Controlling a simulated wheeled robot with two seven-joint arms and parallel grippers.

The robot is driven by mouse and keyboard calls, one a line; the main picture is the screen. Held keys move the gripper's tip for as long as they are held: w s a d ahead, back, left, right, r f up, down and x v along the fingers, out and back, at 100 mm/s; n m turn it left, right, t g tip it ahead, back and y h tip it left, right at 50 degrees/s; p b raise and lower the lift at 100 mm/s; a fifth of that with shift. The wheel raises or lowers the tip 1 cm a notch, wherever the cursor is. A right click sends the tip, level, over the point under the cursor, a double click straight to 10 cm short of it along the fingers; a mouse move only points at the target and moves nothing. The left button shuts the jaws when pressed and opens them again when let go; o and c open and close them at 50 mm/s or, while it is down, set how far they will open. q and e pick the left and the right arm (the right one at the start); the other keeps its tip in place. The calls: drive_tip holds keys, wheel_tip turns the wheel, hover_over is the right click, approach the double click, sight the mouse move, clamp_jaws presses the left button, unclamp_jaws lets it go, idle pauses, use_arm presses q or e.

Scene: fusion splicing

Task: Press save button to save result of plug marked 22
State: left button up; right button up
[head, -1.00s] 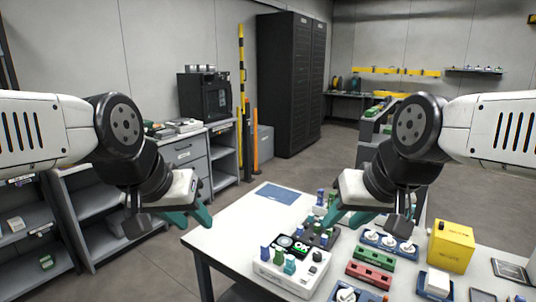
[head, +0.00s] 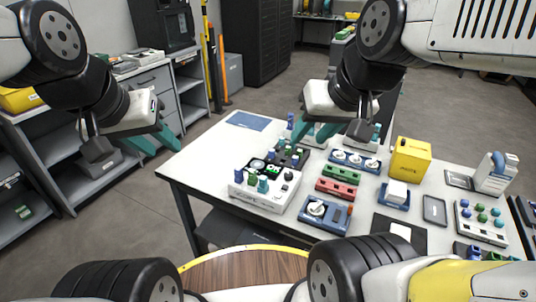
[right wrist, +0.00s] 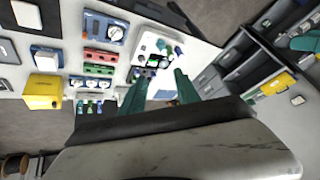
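A white tester box (head: 264,198) stands on the near left part of the white table, with blue and green plugs and a dark knob on top. A small dark screen with green marks (head: 262,167) sits at its back edge. The box also shows in the right wrist view (right wrist: 152,45). I cannot read the number 22 or pick out a save button. My right gripper (head: 310,132) is open and empty above the table, behind the box; its teal fingers stand apart in the right wrist view (right wrist: 160,88). My left gripper (head: 156,140) is open and empty, left of the table.
A dark rack with plugs (head: 291,156) adjoins the box's back. Red (head: 336,188) and green modules, a blue unit (head: 327,215) and a yellow box (head: 409,158) stand to the right. A blue mat (head: 248,120) lies at the far left corner, with bare table around it.

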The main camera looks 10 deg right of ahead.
clamp_jaws()
idle(1.9)
